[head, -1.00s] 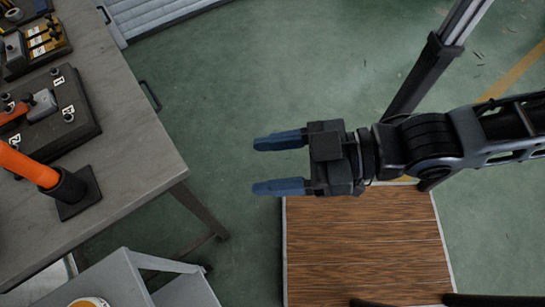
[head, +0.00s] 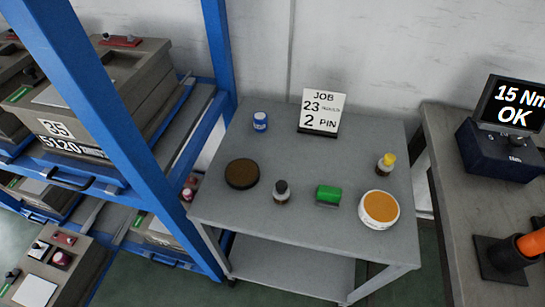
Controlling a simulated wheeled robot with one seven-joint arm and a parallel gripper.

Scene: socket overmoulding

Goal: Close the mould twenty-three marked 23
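No mould marked 23 can be made out in the head view. A job card (head: 320,111) reading "JOB 23" and "2 PIN" stands upright at the back of a grey trolley table. A mould marked 35 and 5120 (head: 80,95) sits on the blue rack at the left. Another mould-like block (head: 50,262) is low at the lower left, and its number cannot be read. My gripper is out of view.
The grey trolley (head: 300,155) carries a blue-capped jar (head: 260,121), a dark round pad (head: 242,173), a dark-capped bottle (head: 282,192), a green block (head: 328,195), a yellow-capped bottle (head: 386,164) and an orange-topped tub (head: 380,208). A display (head: 508,105) reads "15 Nm OK" at right.

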